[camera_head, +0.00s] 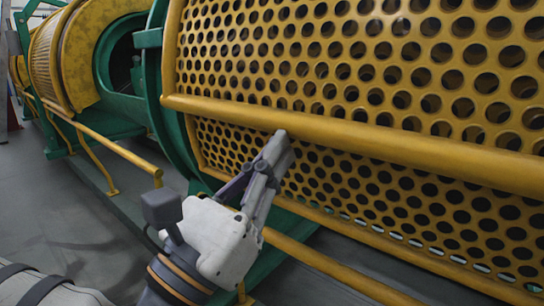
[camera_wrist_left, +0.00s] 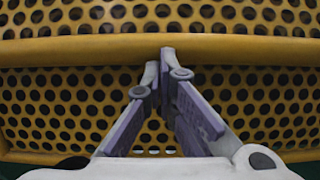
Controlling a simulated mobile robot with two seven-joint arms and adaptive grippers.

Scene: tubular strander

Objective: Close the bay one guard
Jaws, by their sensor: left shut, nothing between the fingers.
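The yellow perforated guard (camera_head: 330,52) fills the right of the head view and curves over the machine's drum. A long yellow bar (camera_head: 400,144) runs across its face, with more perforated sheet below. My left gripper (camera_head: 281,143) is shut and empty, with its fingertips at the lower side of the bar. In the left wrist view the tips of the left gripper (camera_wrist_left: 166,58) overlap the bar (camera_wrist_left: 90,50); I cannot tell whether they touch it. The guard's holes (camera_wrist_left: 75,100) show behind the fingers. My right gripper is out of view.
A green ring frame (camera_head: 165,90) borders the guard on its left. Beyond it is an opening with a dark interior (camera_head: 122,55) and another yellow guard (camera_head: 45,55). A low yellow rail (camera_head: 120,152) runs along the machine's foot. Grey floor (camera_head: 60,200) lies clear at left.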

